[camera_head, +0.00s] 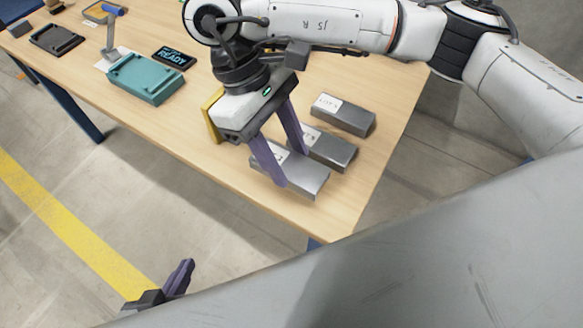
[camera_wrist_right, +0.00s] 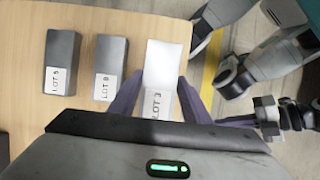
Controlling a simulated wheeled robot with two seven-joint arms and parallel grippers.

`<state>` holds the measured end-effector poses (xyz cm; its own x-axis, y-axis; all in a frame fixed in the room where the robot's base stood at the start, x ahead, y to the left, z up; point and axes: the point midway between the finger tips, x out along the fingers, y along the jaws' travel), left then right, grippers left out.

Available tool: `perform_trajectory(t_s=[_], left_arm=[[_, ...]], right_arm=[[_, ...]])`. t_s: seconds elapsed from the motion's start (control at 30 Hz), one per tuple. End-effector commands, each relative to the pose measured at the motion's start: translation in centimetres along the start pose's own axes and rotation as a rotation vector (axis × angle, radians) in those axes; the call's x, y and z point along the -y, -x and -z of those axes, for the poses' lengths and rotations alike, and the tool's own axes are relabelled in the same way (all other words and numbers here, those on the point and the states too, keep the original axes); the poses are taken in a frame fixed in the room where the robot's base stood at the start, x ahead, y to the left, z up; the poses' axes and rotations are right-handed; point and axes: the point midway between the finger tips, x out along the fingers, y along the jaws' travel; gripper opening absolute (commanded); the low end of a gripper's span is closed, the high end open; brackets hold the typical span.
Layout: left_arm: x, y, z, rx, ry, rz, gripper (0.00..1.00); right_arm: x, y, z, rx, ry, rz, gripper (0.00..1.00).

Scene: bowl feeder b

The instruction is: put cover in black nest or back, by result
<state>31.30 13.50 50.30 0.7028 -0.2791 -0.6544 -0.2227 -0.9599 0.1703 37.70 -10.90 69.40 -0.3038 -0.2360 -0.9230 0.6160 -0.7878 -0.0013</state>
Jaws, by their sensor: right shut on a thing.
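My right gripper (camera_head: 291,168) is shut on a light grey metal cover (camera_head: 311,179) near the front edge of the wooden table. The right wrist view shows this cover (camera_wrist_right: 163,64) between the two purple fingers, its white lot label partly hidden by the gripper body. I cannot tell whether the cover touches the table. The black nest (camera_head: 57,40) lies at the far left of the table and looks empty. My left gripper (camera_head: 180,278) hangs low at the bottom left, off the table; its opening cannot be made out.
Two darker grey covers, LOT 8 (camera_wrist_right: 110,66) and LOT 5 (camera_wrist_right: 62,62), lie beside the held one. A teal fixture (camera_head: 145,80), a READY display (camera_head: 174,58) and a yellow piece (camera_head: 213,116) stand left of my right gripper. A blue-handled lever (camera_head: 112,10) rises behind the fixture.

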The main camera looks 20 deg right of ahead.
Motion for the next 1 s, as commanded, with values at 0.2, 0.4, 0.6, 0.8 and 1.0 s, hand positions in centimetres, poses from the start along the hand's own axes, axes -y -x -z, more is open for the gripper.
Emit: perform_trajectory(t_s=[0.2,0.4,0.6,0.8,1.0], left_arm=[[-0.2,-0.5,-0.2,0.014,-0.005,-0.009,0.0],[-0.4,-1.2,-0.4,0.036,-0.015,-0.023,0.0],[-0.5,-1.1,-0.3,0.04,-0.015,-0.024,0.0],[-0.6,-1.4,-0.4,0.051,-0.019,-0.031,0.0],[-0.6,-1.4,-0.4,0.05,-0.019,-0.031,0.0]], right_arm=[[0.0,-1.7,0.7,0.0,0.0,0.002,0.07],[0.0,-4.2,1.8,-0.001,-0.002,0.002,0.07],[-0.1,-4.2,1.8,-0.002,-0.002,0.0,0.07],[-0.1,-4.5,1.9,-0.002,-0.002,0.0,0.5],[0.0,-4.5,1.9,-0.002,-0.002,0.0,0.62]])
